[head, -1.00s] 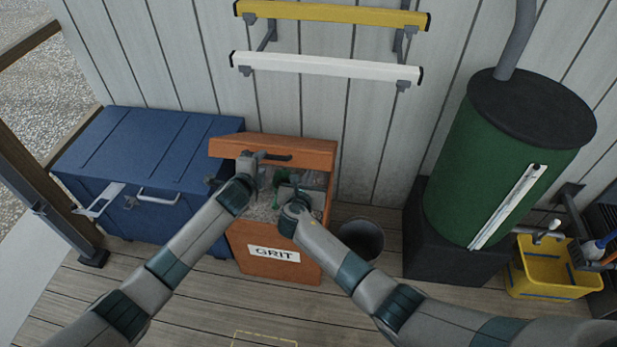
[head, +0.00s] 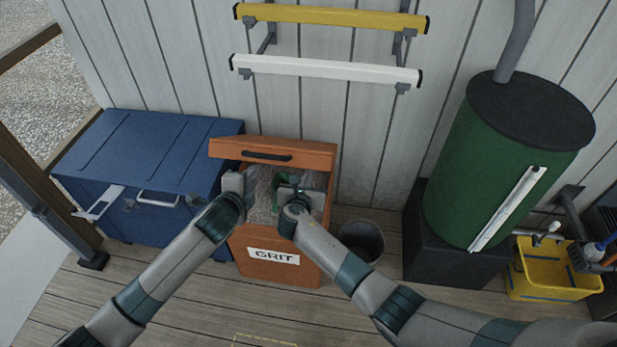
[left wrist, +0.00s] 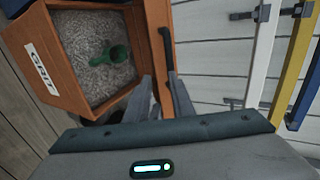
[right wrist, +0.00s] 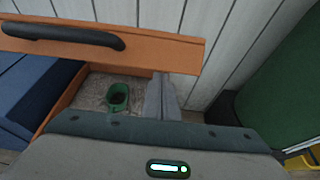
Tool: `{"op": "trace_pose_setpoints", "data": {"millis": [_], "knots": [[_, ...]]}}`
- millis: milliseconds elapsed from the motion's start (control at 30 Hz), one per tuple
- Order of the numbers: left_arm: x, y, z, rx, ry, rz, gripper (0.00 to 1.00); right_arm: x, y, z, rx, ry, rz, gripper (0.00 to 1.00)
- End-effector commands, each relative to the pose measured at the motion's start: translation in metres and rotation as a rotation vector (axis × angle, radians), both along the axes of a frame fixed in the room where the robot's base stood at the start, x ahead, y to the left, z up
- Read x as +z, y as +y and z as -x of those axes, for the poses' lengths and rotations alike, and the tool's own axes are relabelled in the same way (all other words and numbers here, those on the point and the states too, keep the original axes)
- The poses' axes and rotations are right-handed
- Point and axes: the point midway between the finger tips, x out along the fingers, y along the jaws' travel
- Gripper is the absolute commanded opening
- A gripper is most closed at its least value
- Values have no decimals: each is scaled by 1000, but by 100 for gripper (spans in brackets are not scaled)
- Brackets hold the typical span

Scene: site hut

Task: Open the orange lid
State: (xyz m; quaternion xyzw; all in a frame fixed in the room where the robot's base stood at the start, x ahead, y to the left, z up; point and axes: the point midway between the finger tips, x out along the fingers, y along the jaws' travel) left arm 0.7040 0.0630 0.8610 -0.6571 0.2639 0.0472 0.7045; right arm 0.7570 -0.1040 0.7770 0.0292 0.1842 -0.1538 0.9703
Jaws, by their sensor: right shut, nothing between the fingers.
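The orange lid (head: 300,150) of the grit box (head: 240,248) stands raised at the back, with its black handle (head: 267,155) facing me. The handle also shows in the left wrist view (left wrist: 168,45) and the right wrist view (right wrist: 62,34). The box is open, showing grey grit (left wrist: 98,75) and a green scoop (left wrist: 115,55). My left gripper (head: 236,182) is at the box's left side, below the lid and off the handle; its fingers (left wrist: 163,97) are apart and look empty. My right gripper (head: 292,187) is shut over the box opening, below the lid.
A blue chest (head: 140,150) stands close on the left. A dark bucket (head: 362,240) stands right of the box, then a green barrel (head: 490,160) on a black stand. White (head: 325,69) and yellow (head: 335,15) bars hang on the wall above. The floor in front is clear.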

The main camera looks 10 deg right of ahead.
Motion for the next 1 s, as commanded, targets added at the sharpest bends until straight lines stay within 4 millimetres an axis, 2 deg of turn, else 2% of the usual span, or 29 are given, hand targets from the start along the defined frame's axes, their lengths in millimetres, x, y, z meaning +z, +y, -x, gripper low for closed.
{"op": "trace_pose_setpoints", "data": {"millis": [267, 367, 467, 567, 667, 733, 867, 1000], "knots": [[-7, 2, 0, 11, 13, 9, 22, 0, 0, 0, 0, 0, 0, 0], [-25, 8, 3, 33, 43, 30, 22, 0, 0, 0, 0, 0, 0, 0], [-55, 18, 8, 78, 97, 70, 22, 0, 0, 0, 1, 0, 0, 0], [-101, 35, 19, 148, 176, 128, 22, 0, 0, 0, 0, 0, 0, 0], [-156, 55, 40, 237, 268, 197, 22, 0, 0, 0, 1, 0, 0, 0], [-198, 71, 61, 308, 337, 247, 22, 0, 0, 0, 1, 0, 0, 0], [-275, 99, 112, 451, 466, 340, 22, 0, 0, 0, 0, 0, 0, 0], [-348, 126, 180, 607, 589, 426, 22, 0, 0, 0, 0, 0, 0, 0]]}}
